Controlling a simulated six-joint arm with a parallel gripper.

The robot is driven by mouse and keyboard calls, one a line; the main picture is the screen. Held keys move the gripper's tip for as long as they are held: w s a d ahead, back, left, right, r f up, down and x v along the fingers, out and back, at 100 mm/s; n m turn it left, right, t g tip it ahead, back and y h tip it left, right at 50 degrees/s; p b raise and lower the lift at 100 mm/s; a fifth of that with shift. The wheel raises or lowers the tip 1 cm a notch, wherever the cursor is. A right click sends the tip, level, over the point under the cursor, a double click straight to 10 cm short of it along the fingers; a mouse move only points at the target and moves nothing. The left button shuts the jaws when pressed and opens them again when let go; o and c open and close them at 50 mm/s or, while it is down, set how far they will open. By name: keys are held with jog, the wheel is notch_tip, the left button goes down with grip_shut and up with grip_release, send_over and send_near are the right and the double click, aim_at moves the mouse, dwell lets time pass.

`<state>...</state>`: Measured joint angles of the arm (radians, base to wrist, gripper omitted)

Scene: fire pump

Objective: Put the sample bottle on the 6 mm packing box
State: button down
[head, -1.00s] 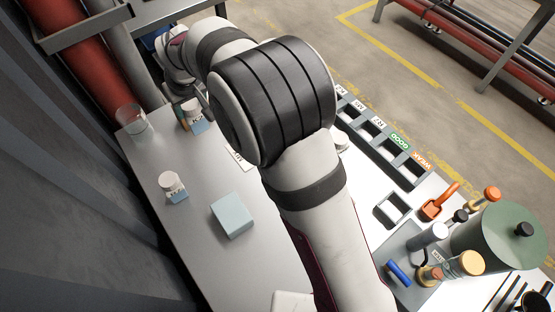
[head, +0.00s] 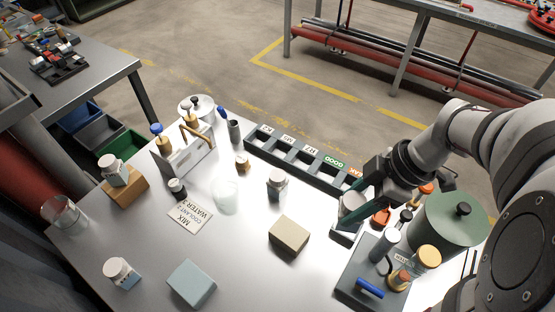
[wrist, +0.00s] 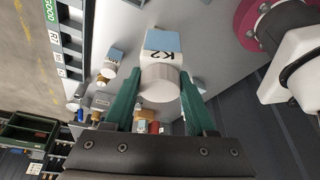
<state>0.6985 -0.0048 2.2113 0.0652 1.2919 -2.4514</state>
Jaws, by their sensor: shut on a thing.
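My gripper (head: 356,200) is at the right of the bench in the head view, its green fingers shut on a sample bottle (head: 350,206). In the wrist view my gripper (wrist: 161,88) grips the bottle's pale round cap, and its blue-and-white label (wrist: 163,42) appears to read K2. In the head view the bottle is over or in a small square frame (head: 345,236); I cannot tell if it touches. A tan box (head: 289,237) lies left of it with a bare top. A light blue box (head: 192,283) lies at the front left. No 6 mm marking is readable.
A labelled rack (head: 300,160) runs along the back. Another capped bottle (head: 277,183) stands behind the tan box. A bottle sits on a brown box (head: 127,188) at left. A tool tray (head: 355,288) and green pot (head: 447,224) crowd the right.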

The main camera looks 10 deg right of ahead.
jog(key=w+a+f, duration=0.1)
jog(key=a+f, duration=0.2)
jog(key=w+a+f, duration=0.2)
jog(key=a+f, duration=0.1)
jog(key=f, duration=0.1)
jog(key=w+a+f, duration=0.2)
jog(key=a+f, duration=0.2)
jog(key=shift+w, duration=0.1)
jog(key=shift+c, duration=1.1)
grip_release()
jog(key=shift+d, duration=0.1)
